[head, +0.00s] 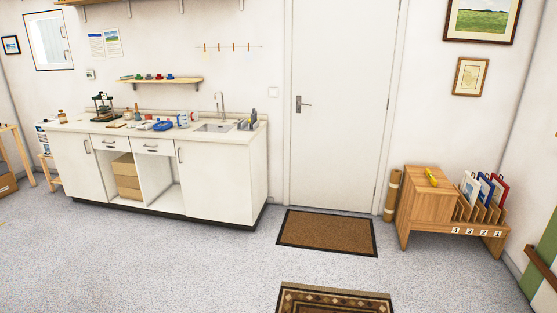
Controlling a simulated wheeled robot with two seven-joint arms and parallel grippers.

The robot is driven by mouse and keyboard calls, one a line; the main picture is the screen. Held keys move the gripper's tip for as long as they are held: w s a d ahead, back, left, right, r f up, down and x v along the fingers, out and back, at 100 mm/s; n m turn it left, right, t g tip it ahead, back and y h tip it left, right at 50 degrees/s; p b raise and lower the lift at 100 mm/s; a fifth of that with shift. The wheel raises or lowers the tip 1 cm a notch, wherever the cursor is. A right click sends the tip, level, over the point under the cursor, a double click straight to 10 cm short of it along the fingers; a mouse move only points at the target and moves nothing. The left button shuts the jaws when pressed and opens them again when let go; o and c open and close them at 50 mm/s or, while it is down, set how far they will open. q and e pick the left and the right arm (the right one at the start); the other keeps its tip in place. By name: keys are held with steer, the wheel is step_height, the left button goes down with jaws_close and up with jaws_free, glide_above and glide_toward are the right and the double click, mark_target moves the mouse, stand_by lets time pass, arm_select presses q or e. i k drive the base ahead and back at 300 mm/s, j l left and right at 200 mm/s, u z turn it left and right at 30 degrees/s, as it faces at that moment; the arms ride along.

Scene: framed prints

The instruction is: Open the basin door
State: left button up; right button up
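A white counter unit (160,131) stands against the back wall at the left. Its basin (214,128), with a tall tap (221,103), is set into the right part of the worktop. The white basin door (215,182) below it is shut flush with the unit's front. Its upright bar handle (180,155) is near the door's upper left edge. Neither of my grippers shows in the head view.
Grey floor (180,260) in front is clear. A brown doormat (327,232) and patterned rug (335,300) lie right. A wooden rack (424,205) stands farther right.

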mark_target(215, 178)
steer(key=i+u, duration=0.15)
steer(key=i, duration=0.3)
steer(key=i+l+u, duration=0.1)
steer(key=i, duration=0.4)
steer(key=i+l+u, duration=0.15)
steer(key=i, duration=0.3)
steer(key=i+l+u, duration=0.1)
steer(key=i, duration=0.35)
steer(key=i+j+u, duration=0.1)
steer(key=i, duration=0.4)
steer(key=i+j, duration=0.25)
steer(key=i, duration=0.25)
steer(key=i+j+u, duration=0.15)
steer(key=i, duration=0.35)
steer(key=i+j+z, duration=0.35)
steer(key=i+j, duration=0.3)
